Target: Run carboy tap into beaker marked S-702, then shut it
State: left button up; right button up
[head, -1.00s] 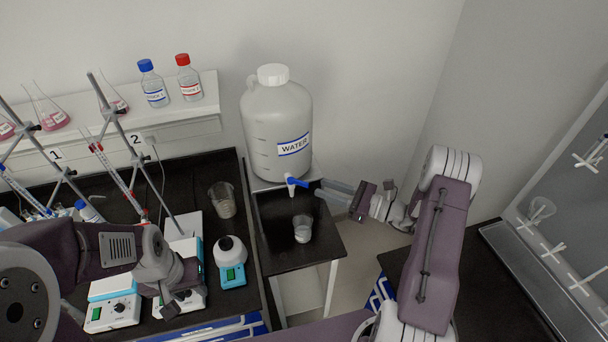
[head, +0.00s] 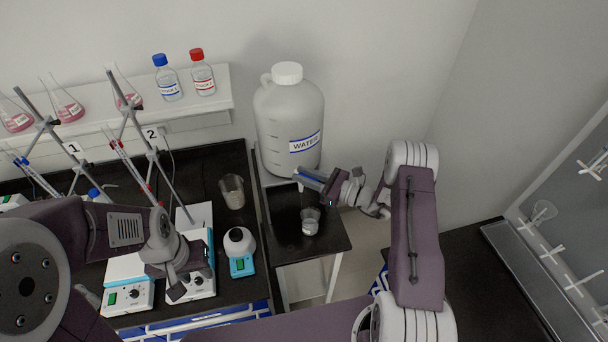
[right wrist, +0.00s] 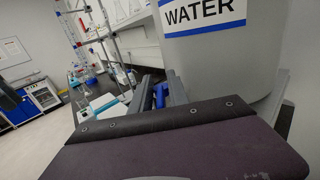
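The white carboy (head: 290,125) labelled WATER stands at the back of the small black table; its label side also fills the right wrist view (right wrist: 235,60). The blue tap handle (right wrist: 160,95) lies between the two fingers of my right gripper (right wrist: 161,85), which are apart on either side; I cannot tell if they touch it. In the head view my right gripper (head: 316,181) partly hides the tap. A small clear beaker (head: 310,221) stands below the tap, with something whitish low in it; no marking is legible. My left gripper (head: 180,290) hangs over the bench; its finger gap is unclear.
Another beaker (head: 232,191) and a white-and-blue device (head: 240,250) stand on the left bench. Burette stands and stirrers are further left. A shelf (head: 215,102) holds flasks and two bottles (head: 168,80). A grey tray edge runs at right.

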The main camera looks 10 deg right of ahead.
grip_shut()
jog(key=shift+f+g+b, duration=0.15)
jog(key=shift+g+b, duration=0.15)
jog(key=shift+b, duration=0.25)
jog(key=n+g+y+b, duration=0.1)
jog(key=n+g+b, duration=0.1)
jog(key=b, duration=0.1)
jog(key=n+g+y+b, duration=0.1)
jog(key=g+b, duration=0.2)
jog(key=n+g+y+b, duration=0.1)
jog(key=n+g+b, duration=0.1)
jog(key=b, duration=0.2)
jog(key=shift+w+d+f+n+y, duration=0.1)
jog(key=shift+w+f+n+y, duration=0.1)
jog(key=shift+f+n+y, duration=0.1)
jog(key=shift+w+r+n+g+b, duration=0.1)
jog(key=shift+r+n+g+b, duration=0.1)
jog(key=shift+n+g+b, duration=0.65)
jog(key=shift+r+n+g+b, duration=0.2)
jog(key=shift+n+g+b, duration=0.25)
jog(key=shift+g+b, duration=0.7)
jog(key=shift+g, duration=0.4)
jog(key=shift+r, duration=0.1)
jog(key=o, duration=0.6)
grip_release()
jog(key=shift+c, duration=0.2)
